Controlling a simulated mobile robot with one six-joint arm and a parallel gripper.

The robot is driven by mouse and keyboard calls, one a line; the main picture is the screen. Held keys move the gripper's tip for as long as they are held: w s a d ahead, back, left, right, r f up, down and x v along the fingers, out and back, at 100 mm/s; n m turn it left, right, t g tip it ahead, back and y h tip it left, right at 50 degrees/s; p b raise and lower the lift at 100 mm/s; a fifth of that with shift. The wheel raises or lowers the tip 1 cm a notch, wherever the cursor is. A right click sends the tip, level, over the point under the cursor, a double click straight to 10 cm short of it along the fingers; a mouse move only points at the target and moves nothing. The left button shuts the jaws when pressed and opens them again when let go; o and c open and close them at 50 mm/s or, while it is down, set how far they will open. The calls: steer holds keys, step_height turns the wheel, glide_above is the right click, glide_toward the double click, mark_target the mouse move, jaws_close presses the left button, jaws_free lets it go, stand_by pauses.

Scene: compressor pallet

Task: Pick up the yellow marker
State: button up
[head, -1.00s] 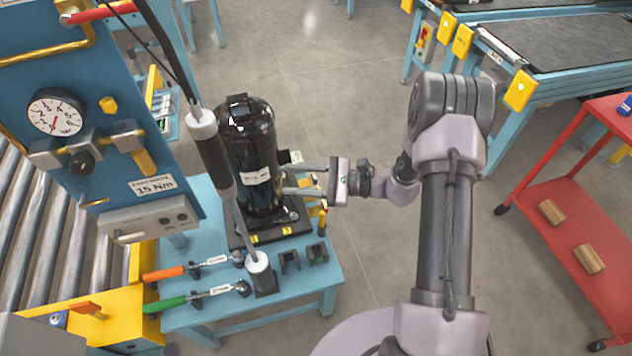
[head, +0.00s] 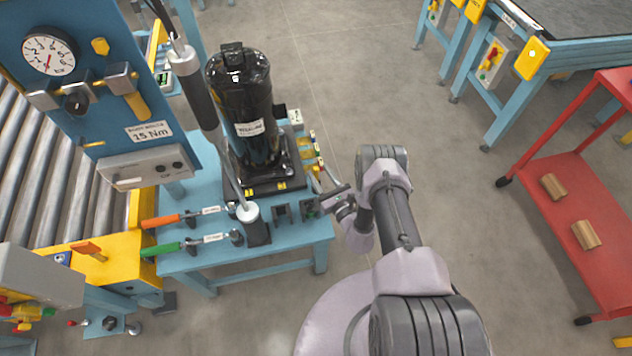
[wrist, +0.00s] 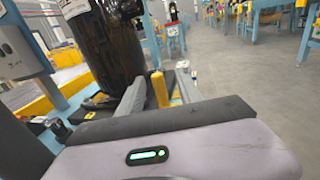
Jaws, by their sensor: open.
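A yellow upright stick, which looks like the yellow marker (wrist: 160,89), shows in the wrist view between my two grey fingers. My gripper (wrist: 159,78) is open, with one finger on each side of it. I cannot tell whether either finger touches it or how far along the fingers it stands. In the head view my gripper (head: 327,196) is low at the right edge of the blue table (head: 195,262). Small red, yellow and green items (head: 317,160) cluster there, and I cannot tell which is the marker.
A black compressor (head: 243,110) stands on a dark base left of my gripper. Dark brackets (head: 282,212), a hanging tool (head: 198,85) and orange and green handled wrenches (head: 165,220) are nearby. A red cart (head: 560,195) stands at right, with open floor between.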

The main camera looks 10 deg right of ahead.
steer(key=b+x, duration=0.2)
steer(key=x, duration=0.3)
steer(key=shift+w+a+f+b, duration=0.15)
steer(key=shift+a+f+b, duration=0.05)
steer(key=shift+b, duration=0.1)
jaws_close()
